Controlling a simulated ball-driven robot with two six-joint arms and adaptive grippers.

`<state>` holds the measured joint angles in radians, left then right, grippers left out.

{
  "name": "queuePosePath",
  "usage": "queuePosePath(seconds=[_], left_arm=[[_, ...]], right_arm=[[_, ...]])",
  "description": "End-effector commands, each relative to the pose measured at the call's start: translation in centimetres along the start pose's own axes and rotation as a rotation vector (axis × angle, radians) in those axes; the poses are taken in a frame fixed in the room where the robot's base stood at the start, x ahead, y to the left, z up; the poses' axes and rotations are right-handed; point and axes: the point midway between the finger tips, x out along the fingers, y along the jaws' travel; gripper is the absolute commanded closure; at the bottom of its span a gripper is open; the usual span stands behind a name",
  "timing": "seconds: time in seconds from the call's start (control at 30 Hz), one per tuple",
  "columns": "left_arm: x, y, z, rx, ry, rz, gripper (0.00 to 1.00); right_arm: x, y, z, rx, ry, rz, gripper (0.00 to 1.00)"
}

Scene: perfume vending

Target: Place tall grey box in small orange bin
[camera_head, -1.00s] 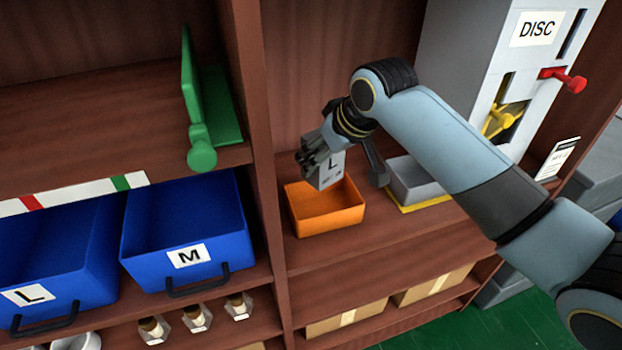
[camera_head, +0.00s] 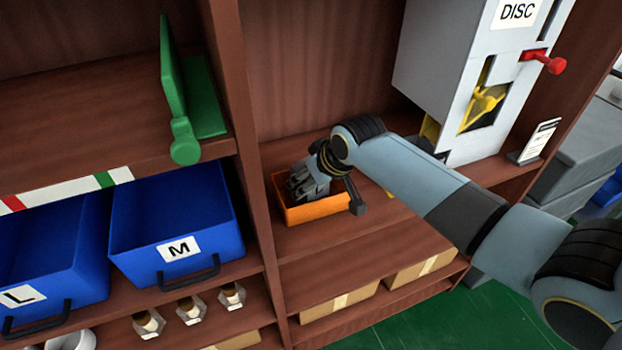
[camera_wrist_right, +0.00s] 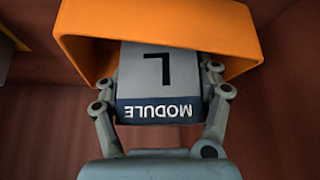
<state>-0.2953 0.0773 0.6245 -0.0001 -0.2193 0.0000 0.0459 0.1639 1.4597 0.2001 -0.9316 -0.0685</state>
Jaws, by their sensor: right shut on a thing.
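The small orange bin (camera_head: 316,209) stands on the shelf right of the wooden divider. My right gripper (camera_head: 308,187) reaches down into its opening. In the right wrist view, the gripper (camera_wrist_right: 160,108) is shut on the tall grey box (camera_wrist_right: 160,68), with one finger on each side. The box shows a letter L and a dark band reading MODULE, and its far end is inside the orange bin (camera_wrist_right: 225,30). In the head view the box is hidden by the gripper and the bin. My left gripper is not in view.
A grey dispenser (camera_head: 440,75) marked DISC, with a red knob (camera_head: 556,65), stands right of the bin. Blue bins (camera_head: 215,230) and a green bracket (camera_head: 185,110) are left of the divider. Cardboard boxes (camera_head: 420,268) lie on the shelf below.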

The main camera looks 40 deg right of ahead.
Motion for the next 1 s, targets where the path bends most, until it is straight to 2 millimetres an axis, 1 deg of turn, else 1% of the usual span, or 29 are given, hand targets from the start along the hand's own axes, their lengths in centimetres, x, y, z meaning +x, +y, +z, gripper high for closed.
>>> queuePosePath(seconds=[0.07, 0.1, 0.23, 0.3, 0.57, 0.67, 0.77, 1.0], left_arm=[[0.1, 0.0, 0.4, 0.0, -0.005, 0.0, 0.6], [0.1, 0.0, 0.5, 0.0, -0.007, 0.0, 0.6], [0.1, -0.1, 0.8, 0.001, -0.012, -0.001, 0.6], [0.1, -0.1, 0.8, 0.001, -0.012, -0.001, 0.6], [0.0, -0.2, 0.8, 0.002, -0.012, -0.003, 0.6], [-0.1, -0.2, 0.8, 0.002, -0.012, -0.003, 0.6], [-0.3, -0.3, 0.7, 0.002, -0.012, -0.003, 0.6], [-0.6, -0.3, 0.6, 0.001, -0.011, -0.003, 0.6]], right_arm=[[0.2, 0.0, 0.1, 0.0, 0.0, 0.0, 0.74], [0.2, 0.0, 0.1, 0.0, -0.001, 0.0, 0.29], [0.1, 0.0, 0.1, 0.0, -0.001, 0.0, 0.12], [0.1, 0.0, 0.1, 0.0, -0.001, 0.0, 0.05], [0.1, 0.0, 0.0, 0.0, 0.0, 0.0, 0.05], [-0.6, 0.0, -0.1, 0.0, 0.0, 0.0, 0.05], [-2.1, 0.0, -0.1, -0.001, 0.001, 0.0, 0.05], [-7.5, 0.1, -0.1, -0.002, 0.001, 0.002, 0.05]])
